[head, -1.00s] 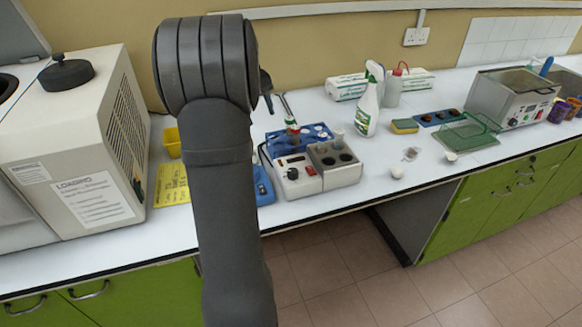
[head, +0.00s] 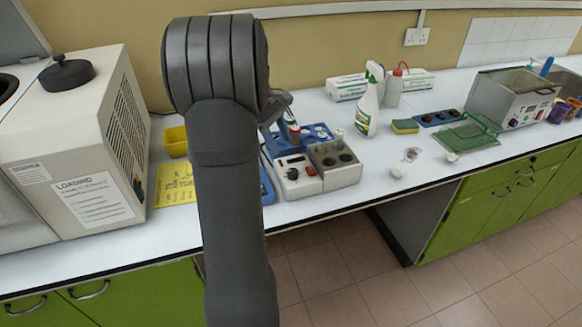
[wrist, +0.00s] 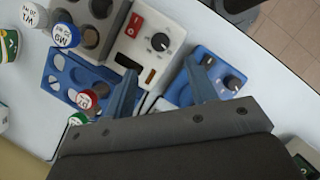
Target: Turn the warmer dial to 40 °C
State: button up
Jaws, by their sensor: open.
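The warmer (head: 318,178) is a pale block with round wells, a red switch and a black dial (head: 293,174). In the wrist view the warmer's front (wrist: 136,45) shows the dial (wrist: 160,42) with a white mark. Its setting is too small to read. My gripper (wrist: 160,72) is open and empty. Its two fingers reach toward the warmer's front, with the dial ahead of and between their tips, apart from them. In the head view my arm hides most of the gripper.
A blue unit with another black dial (wrist: 234,82) lies close by my right-hand finger. A blue rack (wrist: 70,82) with capped vials is by the left-hand finger. A spray bottle (head: 368,105) stands right of the warmer. The bench front is fairly clear.

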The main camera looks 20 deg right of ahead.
aim_at(293, 171)
jog(key=x, duration=0.9)
jog(key=shift+s+d+f, duration=0.1)
jog(key=shift+f, duration=0.25)
jog(key=shift+c, duration=0.4)
jog(key=c, duration=0.9)
jog(key=shift+m, duration=0.3)
jog(key=m+y, duration=0.1)
jog(key=m, duration=0.1)
jog(key=m+g, duration=0.1)
jog(key=m, duration=0.1)
jog(key=shift+d+m+y, duration=0.15)
jog(key=shift+m+y, duration=0.15)
jog(key=shift+y, duration=0.1)
jog(key=shift+d+m+y, duration=0.1)
jog(key=shift+m+y, duration=0.7)
jog(key=shift+m, duration=1.4)
